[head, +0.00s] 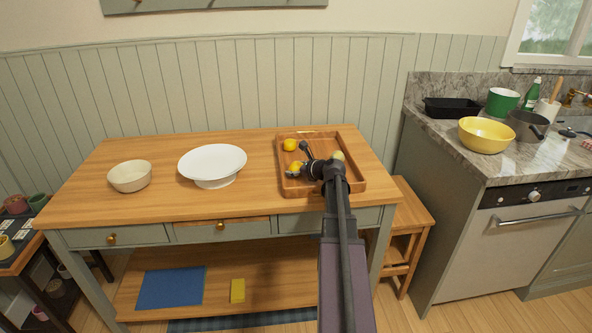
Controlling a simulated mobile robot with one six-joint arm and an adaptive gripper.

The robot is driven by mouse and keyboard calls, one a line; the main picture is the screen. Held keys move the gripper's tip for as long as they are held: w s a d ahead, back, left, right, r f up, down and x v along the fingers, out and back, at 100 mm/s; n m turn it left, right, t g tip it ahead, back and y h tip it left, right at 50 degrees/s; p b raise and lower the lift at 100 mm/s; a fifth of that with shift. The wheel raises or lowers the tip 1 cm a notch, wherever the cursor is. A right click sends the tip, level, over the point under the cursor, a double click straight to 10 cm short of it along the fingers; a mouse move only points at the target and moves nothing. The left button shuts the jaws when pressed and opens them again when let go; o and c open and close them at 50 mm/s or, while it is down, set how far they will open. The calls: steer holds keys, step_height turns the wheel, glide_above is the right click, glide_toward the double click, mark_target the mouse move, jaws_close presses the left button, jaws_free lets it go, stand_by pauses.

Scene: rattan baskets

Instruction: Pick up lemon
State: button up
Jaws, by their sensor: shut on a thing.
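A wooden tray (356,184) stands on the right part of the wooden table. A yellow lemon (296,167) is at the tray's left side, between the fingers of my gripper (298,161). My gripper reaches in from the right and is shut on this lemon, which is partly hidden by the fingers. Whether the lemon touches the tray floor cannot be told. A pale yellowish round thing (338,156) shows behind my gripper, partly hidden.
A white footed bowl (213,163) and a cream bowl (130,177) stand left of the tray on the table (90,203). A wooden stool (410,210) and a counter with a yellow bowl (486,136) are at the right. Bare tabletop lies around the bowls.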

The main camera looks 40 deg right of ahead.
steer(key=shift+r, duration=0.15)
step_height(320, 180, up, 4)
steer(key=p, duration=0.4)
steer(key=s+d, duration=0.3)
steer(key=s, duration=0.1)
steer(key=s+d, duration=0.3)
steer(key=s, duration=0.1)
steer(key=s+d+p, duration=0.1)
steer(key=s+d, duration=0.2)
steer(key=s, duration=0.2)
steer(key=shift+s+r, duration=0.1)
steer(key=shift+r, duration=0.25)
steer(key=shift+s+d, duration=0.1)
stand_by(0.5)
